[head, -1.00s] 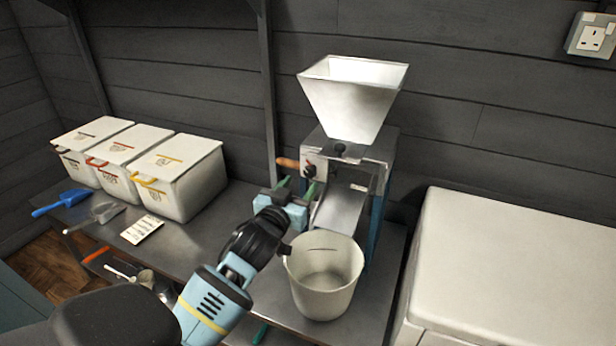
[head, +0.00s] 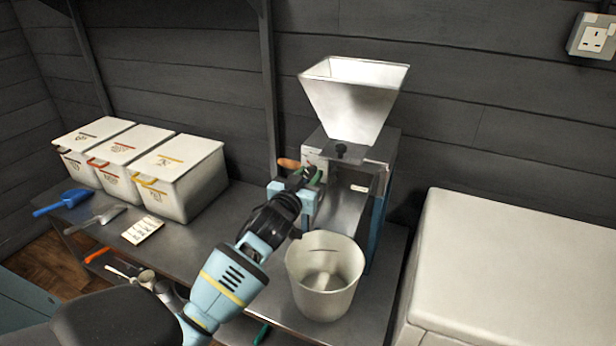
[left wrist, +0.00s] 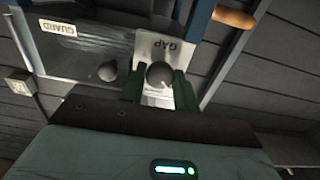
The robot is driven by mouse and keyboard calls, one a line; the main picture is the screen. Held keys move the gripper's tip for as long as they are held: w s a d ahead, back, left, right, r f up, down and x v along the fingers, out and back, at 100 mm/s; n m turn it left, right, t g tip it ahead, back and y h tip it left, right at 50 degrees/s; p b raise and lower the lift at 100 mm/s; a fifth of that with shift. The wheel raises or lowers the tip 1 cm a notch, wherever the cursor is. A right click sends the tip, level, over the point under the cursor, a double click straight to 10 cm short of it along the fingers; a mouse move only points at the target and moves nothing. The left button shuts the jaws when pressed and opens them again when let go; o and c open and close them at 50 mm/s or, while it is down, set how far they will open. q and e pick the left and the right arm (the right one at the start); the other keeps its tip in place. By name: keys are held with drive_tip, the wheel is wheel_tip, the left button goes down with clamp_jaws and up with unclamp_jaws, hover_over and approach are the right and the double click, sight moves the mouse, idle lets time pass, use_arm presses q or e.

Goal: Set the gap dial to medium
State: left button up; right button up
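The gap dial is a dark round knob (left wrist: 159,75) on a pale plate marked GAP (left wrist: 176,48), on the front of the grain mill (head: 376,205). In the left wrist view a pale mark shows on the knob's lower right; no setting marks are readable. My left gripper (head: 306,178) is at the mill's front left and hides the dial in the head view. In the left wrist view its green fingers (left wrist: 159,83) stand apart, one on each side of the knob; I cannot tell whether they touch it. My right gripper is not in view.
A wooden handle (head: 288,163) sticks out just beside my left gripper. A pale bucket (head: 325,290) stands below my left gripper. Lidded bins (head: 188,190) stand left, a white chest (head: 520,250) right.

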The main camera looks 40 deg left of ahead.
use_arm(q)
drive_tip(key=c, duration=0.3)
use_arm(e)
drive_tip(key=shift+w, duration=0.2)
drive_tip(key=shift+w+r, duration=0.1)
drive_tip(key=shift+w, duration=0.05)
use_arm(q)
drive_tip(key=shift+m, duration=0.3)
drive_tip(key=shift+r+m+p, duration=0.1)
drive_tip(key=shift+m+p, duration=0.6)
drive_tip(key=shift+m, duration=0.1)
drive_tip(key=shift+m+p, duration=0.4)
drive_tip(key=shift+m, duration=0.4)
drive_tip(key=shift+m+p, duration=0.3)
drive_tip(key=shift+m, duration=0.6)
drive_tip(key=shift+m+p, duration=0.45)
drive_tip(key=shift+m, duration=1.15)
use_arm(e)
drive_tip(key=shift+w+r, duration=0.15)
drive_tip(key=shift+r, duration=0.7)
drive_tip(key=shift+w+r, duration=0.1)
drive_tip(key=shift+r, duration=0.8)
